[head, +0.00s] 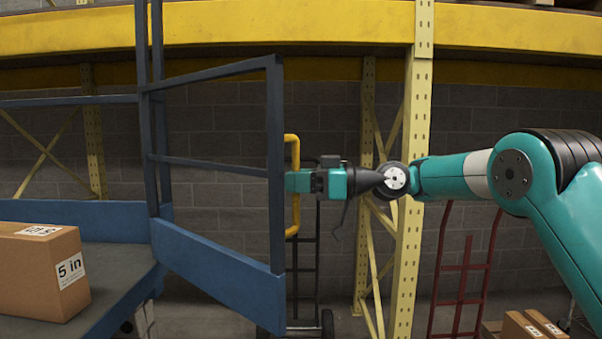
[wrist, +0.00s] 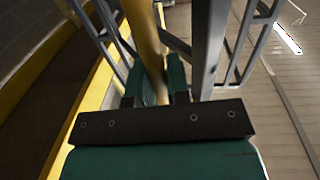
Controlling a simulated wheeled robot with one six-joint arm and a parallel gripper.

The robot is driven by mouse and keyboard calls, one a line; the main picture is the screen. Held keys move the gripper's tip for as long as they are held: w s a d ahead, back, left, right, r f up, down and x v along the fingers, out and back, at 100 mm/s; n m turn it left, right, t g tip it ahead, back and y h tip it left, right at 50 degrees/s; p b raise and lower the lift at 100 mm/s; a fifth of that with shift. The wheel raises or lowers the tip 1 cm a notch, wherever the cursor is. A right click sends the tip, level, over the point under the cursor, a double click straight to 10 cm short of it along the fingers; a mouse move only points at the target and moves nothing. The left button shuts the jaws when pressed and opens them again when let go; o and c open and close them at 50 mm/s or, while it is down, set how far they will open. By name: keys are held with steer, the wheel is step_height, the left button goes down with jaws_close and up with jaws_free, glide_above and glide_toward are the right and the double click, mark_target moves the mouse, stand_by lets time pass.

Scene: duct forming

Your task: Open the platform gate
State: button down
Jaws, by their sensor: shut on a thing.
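The blue platform gate (head: 215,257) runs from the tall blue post (head: 157,150) at the platform's corner. Its free end, at the right, looks nearer to me. The gate stands angled out from the platform edge, with a gap between. A yellow handle (head: 293,222) is on the free end's upright. My gripper (head: 292,182) comes in level from the right and is shut on this handle about halfway up. In the wrist view the handle (wrist: 148,40) passes between my gripper's two green fingers (wrist: 162,82), beside the grey gate upright (wrist: 208,45).
The grey platform deck (head: 118,262) at lower left bears a cardboard box (head: 42,270). Behind the gate stand a yellow rack upright (head: 410,200), a dark hand truck (head: 305,270) and a red hand truck (head: 465,270). More boxes (head: 522,326) lie at lower right.

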steer(key=shift+w+d+r, duration=0.1)
steer(key=shift+w+d, duration=0.2)
steer(key=shift+w, duration=0.25)
steer(key=c, duration=1.1)
jaws_free()
steer(key=shift+a, duration=0.15)
steer(key=shift+d, duration=0.25)
